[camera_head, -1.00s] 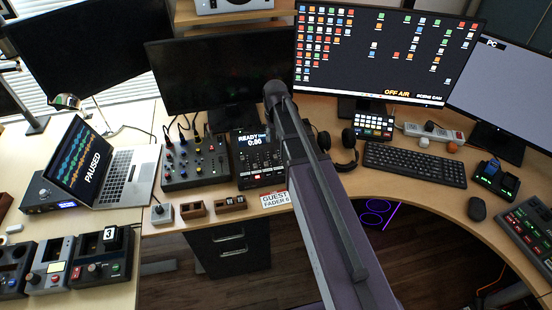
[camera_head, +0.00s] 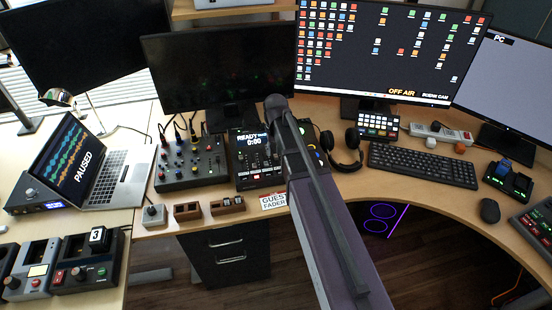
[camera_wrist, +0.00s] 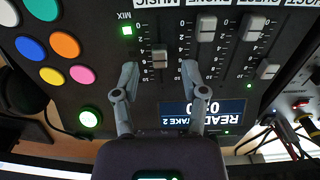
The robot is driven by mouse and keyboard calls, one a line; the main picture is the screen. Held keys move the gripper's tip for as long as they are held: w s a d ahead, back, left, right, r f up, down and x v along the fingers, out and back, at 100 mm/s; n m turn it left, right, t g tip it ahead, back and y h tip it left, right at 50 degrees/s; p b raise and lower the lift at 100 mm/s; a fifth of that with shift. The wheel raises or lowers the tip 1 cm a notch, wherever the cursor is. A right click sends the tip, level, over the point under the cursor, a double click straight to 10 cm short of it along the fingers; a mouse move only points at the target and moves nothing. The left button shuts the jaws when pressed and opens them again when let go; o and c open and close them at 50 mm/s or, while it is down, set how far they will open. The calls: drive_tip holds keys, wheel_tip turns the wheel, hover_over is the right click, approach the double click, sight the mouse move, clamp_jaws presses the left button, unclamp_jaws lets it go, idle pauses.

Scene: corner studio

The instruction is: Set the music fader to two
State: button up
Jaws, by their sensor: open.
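The black mixer (camera_head: 246,178) shows in the head view with a display saying READY. My arm hides my gripper and part of the mixer there.
Phone and guest faders (camera_wrist: 207,30) stand right of my gripper, and several coloured buttons (camera_wrist: 66,45) lie left.

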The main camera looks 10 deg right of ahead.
drive_tip(key=shift+f+b, duration=0.75)
drive_tip(key=shift+f, duration=0.25)
clamp_jaws()
